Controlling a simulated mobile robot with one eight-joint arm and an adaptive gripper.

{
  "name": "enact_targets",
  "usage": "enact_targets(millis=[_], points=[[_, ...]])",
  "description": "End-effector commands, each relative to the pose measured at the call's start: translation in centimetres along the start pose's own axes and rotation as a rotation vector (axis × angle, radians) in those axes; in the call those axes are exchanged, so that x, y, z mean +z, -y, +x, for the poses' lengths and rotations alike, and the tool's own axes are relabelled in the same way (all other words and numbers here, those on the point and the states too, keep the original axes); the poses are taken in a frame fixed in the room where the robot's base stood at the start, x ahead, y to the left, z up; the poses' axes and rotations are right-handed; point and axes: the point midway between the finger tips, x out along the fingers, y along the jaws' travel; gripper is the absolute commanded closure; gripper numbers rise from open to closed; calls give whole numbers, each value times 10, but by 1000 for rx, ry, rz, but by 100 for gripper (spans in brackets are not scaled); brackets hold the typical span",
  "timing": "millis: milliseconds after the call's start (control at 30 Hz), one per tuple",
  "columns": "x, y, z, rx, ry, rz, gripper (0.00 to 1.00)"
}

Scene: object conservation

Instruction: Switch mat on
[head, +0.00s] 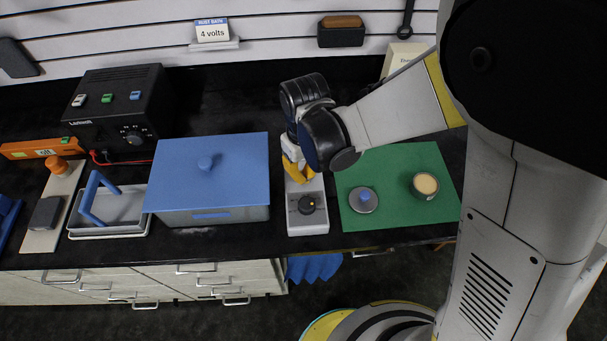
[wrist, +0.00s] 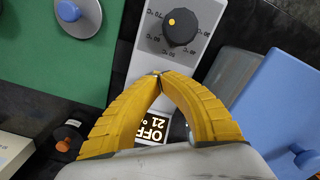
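The green mat (head: 392,160) lies flat on the black counter and also shows in the wrist view (wrist: 50,75). Beside its left edge in the head view is a pale control box (head: 319,224) with a black dial (head: 307,204). In the wrist view the dial (wrist: 180,27) has a yellow dot, with printed marks around it on the box (wrist: 202,12). A dark display (wrist: 154,130) reads "OFF" and "21", partly hidden by the fingers. My gripper (head: 300,179) is above the box. Its yellow fingertips meet (wrist: 158,76), apart from the dial, with nothing visible between them.
A grey lid with a blue knob (head: 363,199) and a round container (head: 425,187) stand on the mat. A blue-lidded bath (head: 232,170) is close left of the box. Farther left are a tray with a blue handle (head: 120,211) and a black power supply (head: 118,108).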

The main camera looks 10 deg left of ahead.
Motion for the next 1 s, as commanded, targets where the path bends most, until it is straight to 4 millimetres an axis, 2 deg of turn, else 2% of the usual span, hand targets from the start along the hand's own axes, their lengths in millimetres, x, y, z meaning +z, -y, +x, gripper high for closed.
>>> enact_targets(millis=[1000], points=[[0,0,14,0,0,0,100]])
